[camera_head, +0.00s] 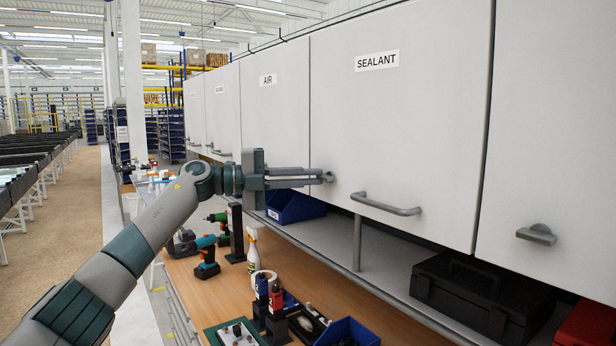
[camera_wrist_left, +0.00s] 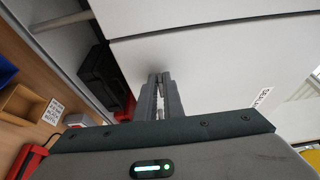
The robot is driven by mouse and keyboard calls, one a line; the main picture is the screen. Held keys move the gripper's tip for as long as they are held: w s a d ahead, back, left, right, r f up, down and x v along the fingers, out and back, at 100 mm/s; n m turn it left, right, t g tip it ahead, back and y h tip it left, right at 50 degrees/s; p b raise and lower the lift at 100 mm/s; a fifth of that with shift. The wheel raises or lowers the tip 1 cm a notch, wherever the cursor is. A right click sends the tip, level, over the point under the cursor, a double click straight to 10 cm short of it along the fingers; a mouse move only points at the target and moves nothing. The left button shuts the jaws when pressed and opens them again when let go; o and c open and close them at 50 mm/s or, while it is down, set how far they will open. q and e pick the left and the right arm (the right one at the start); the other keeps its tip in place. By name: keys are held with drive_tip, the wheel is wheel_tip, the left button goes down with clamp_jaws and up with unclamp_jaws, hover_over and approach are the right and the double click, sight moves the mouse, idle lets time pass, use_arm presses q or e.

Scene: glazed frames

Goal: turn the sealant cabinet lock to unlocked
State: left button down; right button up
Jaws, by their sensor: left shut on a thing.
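The sealant cabinet (camera_head: 420,115) is a light grey door with a SEALANT label (camera_head: 377,61) and a bar handle (camera_head: 386,204) along its lower edge. Its lock (camera_head: 329,177) is a small grey knob at the door's lower left corner. My left gripper (camera_head: 320,177) reaches in from the left and is shut on the lock knob. In the left wrist view, the gripper's fingers (camera_wrist_left: 160,84) meet at the door face and mostly hide the knob. I cannot read the lock's marking or turn angle. My right gripper is not in view.
Below are a shelf with a black case (camera_head: 470,290) and a workbench with drills, a spray bottle (camera_head: 252,250) and blue bins. The aisle at left is clear.

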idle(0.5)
use_arm(q)
drive_tip(key=c, duration=1.9)
unclamp_jaws()
drive_tip(key=shift+w+a, duration=0.1)
drive_tip(key=shift+o, duration=0.2)
drive_tip(key=shift+s+a+f+b, duration=0.2)
drive_tip(key=shift+a+b, duration=0.2)
drive_tip(key=shift+a, duration=0.15)
drive_tip(key=b+v, duration=0.6)
drive_tip(key=v, duration=1)
drive_tip(key=shift+s, duration=0.1)
